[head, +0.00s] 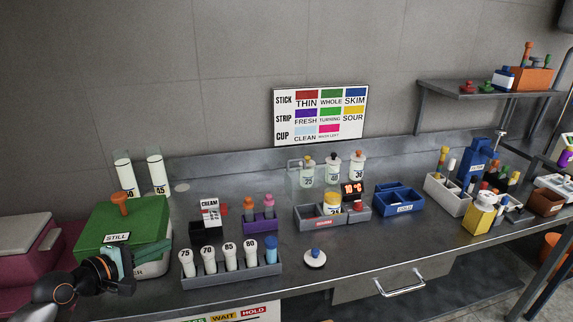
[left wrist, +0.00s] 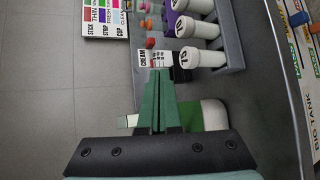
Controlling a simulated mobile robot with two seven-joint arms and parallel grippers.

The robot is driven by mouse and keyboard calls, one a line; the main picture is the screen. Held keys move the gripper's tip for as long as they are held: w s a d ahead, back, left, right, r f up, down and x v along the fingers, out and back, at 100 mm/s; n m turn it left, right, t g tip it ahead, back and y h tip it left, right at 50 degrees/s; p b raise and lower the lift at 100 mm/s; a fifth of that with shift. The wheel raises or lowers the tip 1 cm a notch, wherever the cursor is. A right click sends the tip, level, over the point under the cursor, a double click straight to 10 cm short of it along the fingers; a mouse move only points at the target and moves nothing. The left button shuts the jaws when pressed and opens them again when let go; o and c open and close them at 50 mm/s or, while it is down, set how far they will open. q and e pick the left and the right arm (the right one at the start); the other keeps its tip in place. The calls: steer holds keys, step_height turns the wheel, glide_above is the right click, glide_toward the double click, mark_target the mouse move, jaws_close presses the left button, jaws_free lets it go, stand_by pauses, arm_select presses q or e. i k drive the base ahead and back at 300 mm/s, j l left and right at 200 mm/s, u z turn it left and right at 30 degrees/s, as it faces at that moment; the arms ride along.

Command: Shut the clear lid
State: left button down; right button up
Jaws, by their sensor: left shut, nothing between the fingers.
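A faint clear panel (head: 293,172) shows at the back of the bench, around or beside the bottle marked 25. I cannot tell for sure whether it is the clear lid, or how far it stands open. My left gripper (head: 115,255) has green fingers and is shut and empty. It is at the front of the green-topped box (head: 140,218) marked STILL, far to the left of the clear panel. In the left wrist view the closed fingers (left wrist: 159,74) point toward the CREAM card (left wrist: 158,57). My right gripper is not in view.
A grey rack (head: 240,283) of white tubes stands at the front, right of my left gripper. A grey tray (head: 325,222), a blue bin (head: 400,205) and a round white piece with a blue knob (head: 315,260) lie further right. The front right bench is mostly clear.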

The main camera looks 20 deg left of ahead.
mark_target(302, 159)
steer(key=i+l, duration=0.15)
steer(key=i, duration=0.3)
steer(key=i+l, duration=0.1)
steer(key=i, duration=0.3)
steer(key=i+l, duration=0.15)
steer(key=i, duration=0.3)
